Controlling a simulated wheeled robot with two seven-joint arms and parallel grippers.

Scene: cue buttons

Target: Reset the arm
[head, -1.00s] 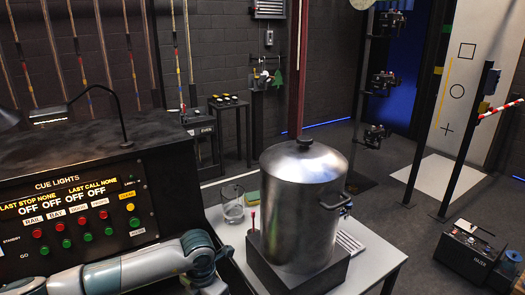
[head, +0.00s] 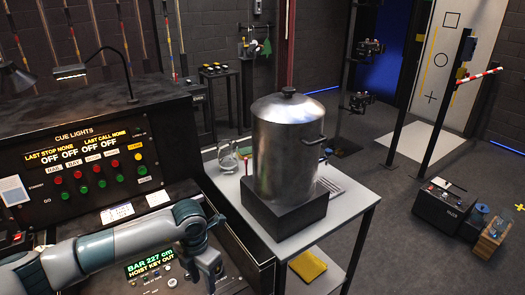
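My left arm (head: 120,246) comes in from the left, bent downward at the wrist, over the lower part of the cue desk. Its gripper (head: 212,283) points down near the right end of the desk, in front of a small lit display (head: 150,267) reading "BAR 227 cm, HOIST KEY OUT". The fingers are small and dark, and I cannot tell whether they are open or shut. The cue lights panel (head: 90,155) stands behind the arm, with red and green buttons and a yellow one, all four states reading OFF. My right gripper is not in view.
A large metal pot (head: 288,150) stands on a dark base on a white table (head: 345,212) right of the desk. A glass jug (head: 227,157) stands on that table. A yellow cloth (head: 307,265) lies on its lower shelf. A dark hazer box (head: 447,208) sits on the floor at right.

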